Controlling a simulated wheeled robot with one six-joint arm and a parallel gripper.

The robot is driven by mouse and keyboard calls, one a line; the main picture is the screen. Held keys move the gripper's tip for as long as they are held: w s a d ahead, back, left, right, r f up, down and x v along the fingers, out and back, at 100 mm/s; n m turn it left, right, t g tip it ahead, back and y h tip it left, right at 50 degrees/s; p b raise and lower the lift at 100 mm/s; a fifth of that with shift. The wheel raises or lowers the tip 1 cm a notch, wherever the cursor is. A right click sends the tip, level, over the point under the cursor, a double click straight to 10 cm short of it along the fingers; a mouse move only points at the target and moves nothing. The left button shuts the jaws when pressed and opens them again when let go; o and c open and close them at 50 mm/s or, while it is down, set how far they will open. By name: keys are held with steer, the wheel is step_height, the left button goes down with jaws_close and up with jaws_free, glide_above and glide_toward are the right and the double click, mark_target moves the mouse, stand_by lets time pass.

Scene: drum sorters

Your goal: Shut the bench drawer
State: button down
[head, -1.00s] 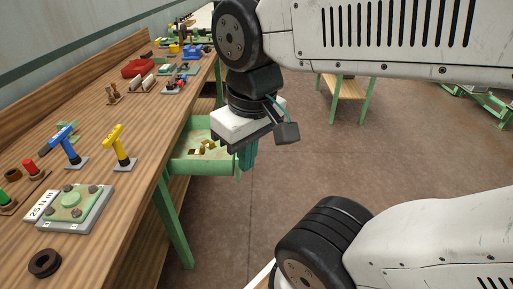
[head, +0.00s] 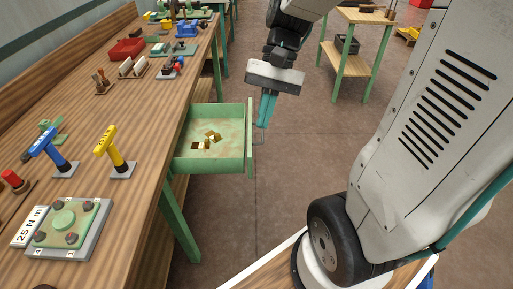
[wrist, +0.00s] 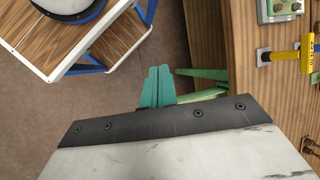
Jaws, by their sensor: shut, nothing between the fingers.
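The bench drawer (head: 240,158) is green and stands open, pulled out to the right from under the wooden bench top. Some brass-coloured pieces (head: 207,139) lie inside it. Its front panel carries a thin handle (head: 261,138) on the outer side. My gripper (head: 265,122) points down with its teal fingers together and empty, just outside the drawer front near the handle. I cannot tell whether it touches. In the wrist view the closed fingers (wrist: 158,68) show, with green bars to their right; the gripper body hides most of the drawer there.
The bench top (head: 145,130) holds a yellow-handled tool (head: 110,147), a blue-handled tool (head: 48,145), a green-topped fixture (head: 67,223) and a red bin (head: 126,49). Open floor (head: 300,160) lies right of the drawer. A small table (head: 345,62) stands behind.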

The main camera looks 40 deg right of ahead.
steer(key=w+d+f+m+t+y, duration=0.3)
steer(key=w+d+f+m+y, duration=0.55)
steer(key=d+f, duration=0.35)
steer(key=d+f+m+t+y, duration=0.1)
steer(key=d+f+m+t, duration=0.4)
steer(key=f, duration=0.5)
steer(key=d+f+m+t, duration=0.5)
steer(key=d+f+m, duration=0.1)
steer(key=f, duration=0.4)
steer(key=x, duration=1.4)
steer(key=shift+s+a+r, duration=0.15)
steer(key=shift+a+n, duration=0.1)
steer(key=shift+n, duration=0.15)
